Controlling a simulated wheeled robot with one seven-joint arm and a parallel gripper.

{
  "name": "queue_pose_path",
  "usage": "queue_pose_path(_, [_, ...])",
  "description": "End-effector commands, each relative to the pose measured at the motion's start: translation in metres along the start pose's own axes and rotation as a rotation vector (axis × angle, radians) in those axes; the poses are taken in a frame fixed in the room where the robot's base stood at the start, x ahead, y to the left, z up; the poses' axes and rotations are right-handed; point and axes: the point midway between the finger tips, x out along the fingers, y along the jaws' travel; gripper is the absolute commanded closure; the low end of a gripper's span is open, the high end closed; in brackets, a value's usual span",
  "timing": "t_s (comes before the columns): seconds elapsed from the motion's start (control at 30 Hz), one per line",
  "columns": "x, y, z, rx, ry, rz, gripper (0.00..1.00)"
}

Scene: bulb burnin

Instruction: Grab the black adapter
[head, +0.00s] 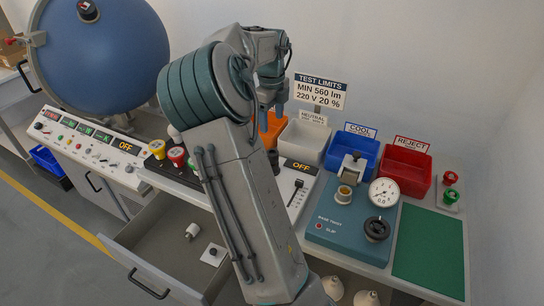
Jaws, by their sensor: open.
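In the open drawer (140,252) lie a small white piece (193,230) and a white square plate with a dark centre (212,254).
A teal base-twist tester (340,250) with a dial gauge (384,192) stands right of my arm. Grey (302,142), blue (339,154) and red (401,168) bins line the back. The green mat (430,250) is bare. A large blue sphere (100,55) stands at left.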

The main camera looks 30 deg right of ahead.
Motion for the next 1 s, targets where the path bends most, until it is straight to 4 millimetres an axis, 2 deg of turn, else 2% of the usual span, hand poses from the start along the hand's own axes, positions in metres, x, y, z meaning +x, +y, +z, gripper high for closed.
queue_pose_path(0.17, [0.018, -0.003, 0.001, 0.036, 0.010, -0.005, 0.38])
queue_pose_path(0.4, [0.065, -0.003, -0.001, 0.035, 0.011, -0.005, 0.38])
queue_pose_path(0.73, [0.094, -0.002, -0.001, 0.033, 0.008, -0.005, 0.38])
queue_pose_path(1.0, [0.132, 0.002, -0.002, 0.032, 0.007, -0.005, 0.38])
